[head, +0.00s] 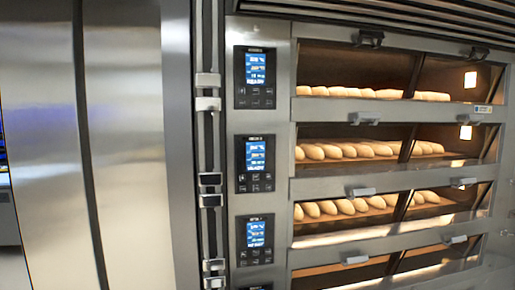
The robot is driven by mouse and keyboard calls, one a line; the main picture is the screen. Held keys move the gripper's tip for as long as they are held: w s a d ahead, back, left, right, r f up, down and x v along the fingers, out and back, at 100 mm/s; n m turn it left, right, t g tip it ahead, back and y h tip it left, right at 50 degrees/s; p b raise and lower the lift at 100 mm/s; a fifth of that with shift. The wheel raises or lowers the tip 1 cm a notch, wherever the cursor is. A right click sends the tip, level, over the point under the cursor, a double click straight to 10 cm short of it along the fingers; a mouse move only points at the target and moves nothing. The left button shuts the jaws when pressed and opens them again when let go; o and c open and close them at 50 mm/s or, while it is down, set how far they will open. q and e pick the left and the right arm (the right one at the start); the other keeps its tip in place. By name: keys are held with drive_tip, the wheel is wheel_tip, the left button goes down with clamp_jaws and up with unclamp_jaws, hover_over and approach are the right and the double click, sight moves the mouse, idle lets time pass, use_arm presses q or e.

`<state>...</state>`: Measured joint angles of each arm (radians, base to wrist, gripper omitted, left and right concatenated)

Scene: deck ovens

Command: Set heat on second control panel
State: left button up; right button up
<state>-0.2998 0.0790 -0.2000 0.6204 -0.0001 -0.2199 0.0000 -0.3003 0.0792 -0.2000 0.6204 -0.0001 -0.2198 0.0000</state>
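Control panels with blue screens and dark buttons run in a column on the steel front, left of the oven decks. The top panel (255,77) is at upper middle. The second panel from the top (255,164) is below it, with a lit screen and two rows of small buttons; its text is too small to read. The third panel (255,240) is lower, and the top edge of another panel (256,287) shows at the bottom edge. Neither of my grippers is in the head view, and nothing covers the second panel.
Oven decks with glass doors stand to the right, several holding loaves (345,151). Door handles (364,118) stick out in front. A vertical rail with latches (209,104) runs left of the panels. Tall steel doors (125,140) fill the left side.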

use_arm(q)
drive_tip(key=shift+c, duration=0.5)
clamp_jaws()
drive_tip(key=c, duration=0.8)
unclamp_jaws()
drive_tip(key=shift+a, duration=0.1)
